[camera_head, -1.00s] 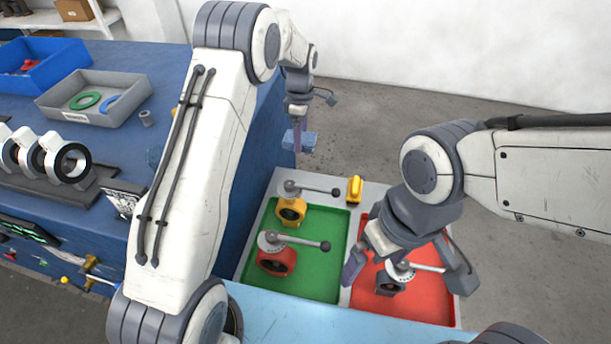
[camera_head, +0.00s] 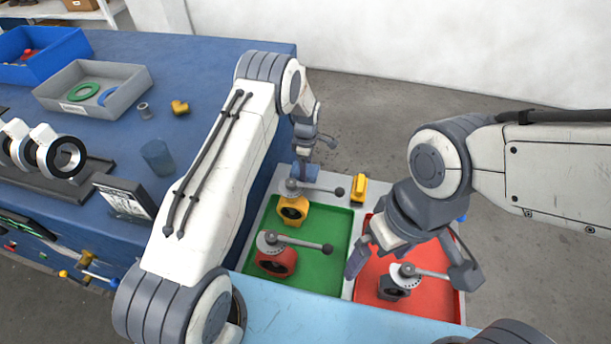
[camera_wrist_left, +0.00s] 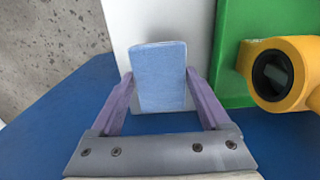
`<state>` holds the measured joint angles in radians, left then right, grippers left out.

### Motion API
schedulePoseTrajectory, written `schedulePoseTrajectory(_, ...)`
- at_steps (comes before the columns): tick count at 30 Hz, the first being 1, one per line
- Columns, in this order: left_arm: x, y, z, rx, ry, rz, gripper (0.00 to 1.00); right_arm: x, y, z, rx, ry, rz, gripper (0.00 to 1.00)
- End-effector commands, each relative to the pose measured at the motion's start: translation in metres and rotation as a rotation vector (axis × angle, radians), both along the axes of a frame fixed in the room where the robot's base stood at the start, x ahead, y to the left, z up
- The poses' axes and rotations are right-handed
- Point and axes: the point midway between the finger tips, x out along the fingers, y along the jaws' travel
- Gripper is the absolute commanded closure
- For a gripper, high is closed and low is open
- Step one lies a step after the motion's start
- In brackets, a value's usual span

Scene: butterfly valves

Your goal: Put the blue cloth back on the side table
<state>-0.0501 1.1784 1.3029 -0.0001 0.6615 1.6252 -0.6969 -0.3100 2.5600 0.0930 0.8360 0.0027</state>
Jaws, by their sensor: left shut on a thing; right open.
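My left gripper (camera_head: 304,158) is shut on the blue cloth (camera_head: 306,172), a folded block, near the back left corner of the pale side table (camera_head: 348,287). In the left wrist view, the blue cloth (camera_wrist_left: 160,75) sits between both fingers, with the pale table surface (camera_wrist_left: 135,20) behind it. Whether the cloth touches that surface I cannot tell.
The green tray (camera_head: 318,268) holds a yellow valve (camera_head: 293,207) and a red valve (camera_head: 276,256). The red tray (camera_head: 372,285) holds the dark valve (camera_head: 400,281). A yellow object (camera_head: 358,189) lies on the table's back strip. The blue workbench (camera_head: 190,75) stands left.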

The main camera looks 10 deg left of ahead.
Motion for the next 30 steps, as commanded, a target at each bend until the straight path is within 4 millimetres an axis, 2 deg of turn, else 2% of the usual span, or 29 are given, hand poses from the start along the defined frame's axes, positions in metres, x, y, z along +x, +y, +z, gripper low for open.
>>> schedulePoseTrajectory(12,0.001,0.000,-0.045,0.000,-0.001,0.000,0.72,0.000,0.000,0.017,0.000,0.000,0.003,0.00)
schedulePoseTrajectory(24,0.001,0.000,-0.051,0.000,-0.002,0.000,0.72,0.000,0.000,0.011,0.000,0.000,0.003,0.00)
schedulePoseTrajectory(25,0.001,0.000,-0.050,0.000,-0.002,0.000,0.12,0.000,0.000,0.012,0.000,0.000,0.003,0.00)
schedulePoseTrajectory(26,0.001,0.000,-0.049,0.000,-0.002,0.000,0.01,0.000,0.000,0.013,0.000,0.000,0.003,0.00)
schedulePoseTrajectory(30,0.001,0.000,-0.049,0.000,-0.001,0.000,0.00,0.000,0.000,0.013,0.000,0.000,0.003,0.00)
